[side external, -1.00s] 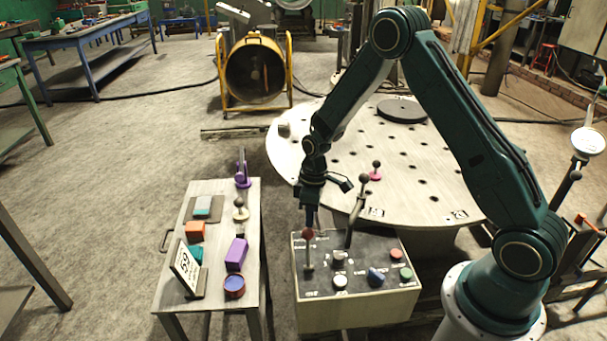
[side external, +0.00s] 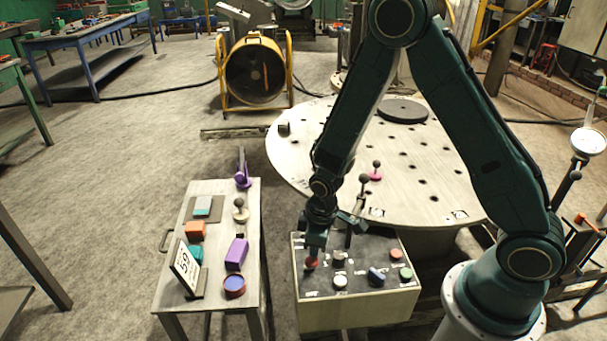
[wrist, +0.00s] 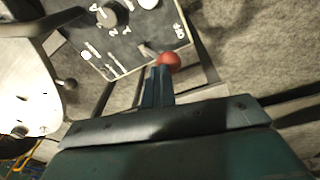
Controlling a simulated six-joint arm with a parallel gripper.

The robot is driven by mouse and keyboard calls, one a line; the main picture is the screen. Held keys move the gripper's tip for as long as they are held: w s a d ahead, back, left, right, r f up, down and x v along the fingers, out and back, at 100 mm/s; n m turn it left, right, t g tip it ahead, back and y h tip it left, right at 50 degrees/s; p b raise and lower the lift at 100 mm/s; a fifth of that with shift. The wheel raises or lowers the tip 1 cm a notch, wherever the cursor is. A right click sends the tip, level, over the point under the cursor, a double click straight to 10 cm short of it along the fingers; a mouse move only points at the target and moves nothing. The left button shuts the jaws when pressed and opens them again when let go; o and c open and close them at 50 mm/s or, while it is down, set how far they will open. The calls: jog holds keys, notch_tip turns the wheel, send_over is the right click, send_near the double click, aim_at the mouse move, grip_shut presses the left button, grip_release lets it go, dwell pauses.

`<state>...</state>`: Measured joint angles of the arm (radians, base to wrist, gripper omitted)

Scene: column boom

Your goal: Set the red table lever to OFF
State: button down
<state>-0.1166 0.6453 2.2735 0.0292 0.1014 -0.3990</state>
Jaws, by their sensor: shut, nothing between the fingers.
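The red lever's ball knob (side external: 311,263) is low over the left part of the dark-topped control box (side external: 340,312). My gripper (side external: 314,249) is shut and right above the knob. In the wrist view the shut fingers (wrist: 158,88) end beside the red ball (wrist: 168,61) and seem to touch it, with nothing held between them. A short piece of the lever's stem (wrist: 147,51) shows beyond the ball.
The box also carries a white button (side external: 340,282), a blue knob (side external: 376,277), and red (side external: 396,254) and green (side external: 405,273) buttons. A small table (side external: 215,270) with blocks stands left, across a gap.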

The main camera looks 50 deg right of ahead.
jog(key=shift+s+a+f, duration=0.35)
jog(key=shift+s+a, duration=0.05)
jog(key=shift+s, duration=0.25)
jog(key=shift+w+r, duration=0.1)
jog(key=w+d+r, duration=0.2)
jog(key=d+r, duration=0.1)
jog(key=r, duration=0.1)
jog(key=s+a+r, duration=0.3)
jog(key=s+r, duration=0.1)
jog(key=r, duration=0.3)
jog(key=shift+s+a+r, duration=0.15)
jog(key=shift+a+r, duration=0.1)
jog(key=shift+r, duration=0.05)
dwell(0.5)
